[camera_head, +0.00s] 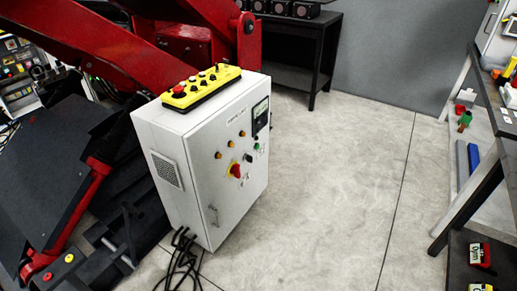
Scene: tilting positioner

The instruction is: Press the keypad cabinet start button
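A white cabinet (200,170) stands on the floor left of centre, its door turned to the right. On the door are several amber buttons or lamps (231,144), a red rotary switch on a yellow plate (236,171), a small green button (257,146) and a dark one (248,158). A dark panel with a light display (260,115) sits at the upper right of the door. Labels are too small to read, so I cannot tell which is the start button. Neither of my grippers is in view.
A yellow control box (203,88) with a red knob lies on the cabinet. A red-armed machine (95,45) is at left. Black cables (180,262) lie at the cabinet's foot. A dark bench (290,45) stands behind; shelving (470,150) is at right. Floor between is clear.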

